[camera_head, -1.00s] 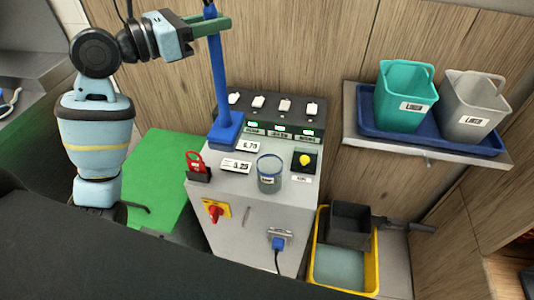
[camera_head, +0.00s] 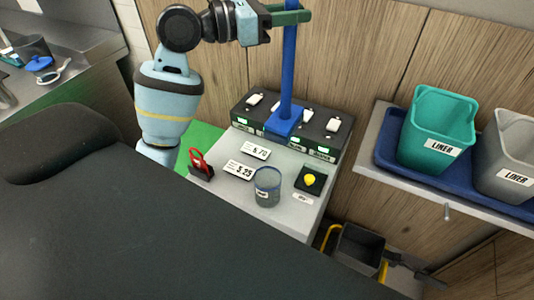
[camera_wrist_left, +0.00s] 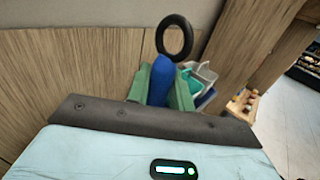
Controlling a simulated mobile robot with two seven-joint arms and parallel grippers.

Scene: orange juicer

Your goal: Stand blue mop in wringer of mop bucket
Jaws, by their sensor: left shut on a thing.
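The blue mop (camera_head: 289,75) is upright in the head view, with its flat blue head low in front of the dark switch panel. My left gripper (camera_head: 291,17) is shut on its handle near the top of the picture. In the left wrist view the blue handle (camera_wrist_left: 161,82) sits between the green fingers, with a black ring at its end. The mop bucket (camera_head: 329,238) is yellow, at the lower right on the floor, mostly hidden by my dark body. Its dark grey wringer (camera_head: 358,248) shows, empty. My right gripper is not in view.
A grey cabinet (camera_head: 285,216) carries a glass beaker (camera_head: 267,188), a red-handled lockout (camera_head: 200,165), number cards and a yellow button (camera_head: 310,179). A shelf at right holds a blue tray (camera_head: 386,152) with green (camera_head: 437,130) and grey (camera_head: 508,165) liner bins.

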